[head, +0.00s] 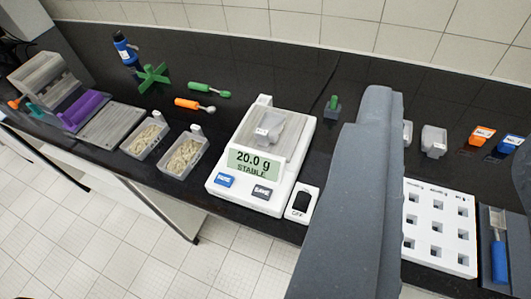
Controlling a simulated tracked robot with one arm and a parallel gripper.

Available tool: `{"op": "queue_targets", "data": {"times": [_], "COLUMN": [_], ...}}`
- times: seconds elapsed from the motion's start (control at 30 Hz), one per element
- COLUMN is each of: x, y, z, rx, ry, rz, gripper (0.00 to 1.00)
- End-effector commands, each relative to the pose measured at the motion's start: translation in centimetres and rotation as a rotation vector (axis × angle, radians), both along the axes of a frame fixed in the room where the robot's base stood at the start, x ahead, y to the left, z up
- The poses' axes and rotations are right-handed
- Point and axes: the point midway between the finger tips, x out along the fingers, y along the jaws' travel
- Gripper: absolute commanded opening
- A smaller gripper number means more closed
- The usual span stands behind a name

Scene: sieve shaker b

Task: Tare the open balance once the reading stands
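The open balance (277,207) is white and stands at the front edge of the black bench, in the middle of the head view. Its green display (256,162) reads 20.0 g and STABLE. A blue button (225,180) sits at the front left of the balance, and a dark grey button (262,191) at its front right; their labels are too small to read surely. A grey translucent container with a small label (269,128) is on the pan. A large grey part of my arm crosses the view right of the balance. No gripper fingertips show.
A white switch box (302,203) stands right of the balance. Two trays of pale grains (184,156) stand left of it. A white rack with square holes (437,225) lies beyond my arm. Orange (187,103) and green (203,88) scoops lie behind the trays.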

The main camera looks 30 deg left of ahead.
Motion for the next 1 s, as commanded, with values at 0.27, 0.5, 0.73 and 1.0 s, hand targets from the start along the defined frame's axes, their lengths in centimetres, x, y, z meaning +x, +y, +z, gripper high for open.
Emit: {"op": "queue_targets", "data": {"times": [0.27, 0.5, 0.73, 1.0], "x": [0.0, 0.0, -0.01, -0.01], "y": [0.0, 0.0, 0.0, 0.0], "z": [0.0, 0.01, 0.0, 0.0], "rx": [0.0, 0.0, 0.0, 0.0], "ry": [0.0, 0.0, 0.0, 0.0], "rz": [0.0, 0.0, 0.0, 0.0], "gripper": [0.36, 0.0, 0.0, 0.0]}}
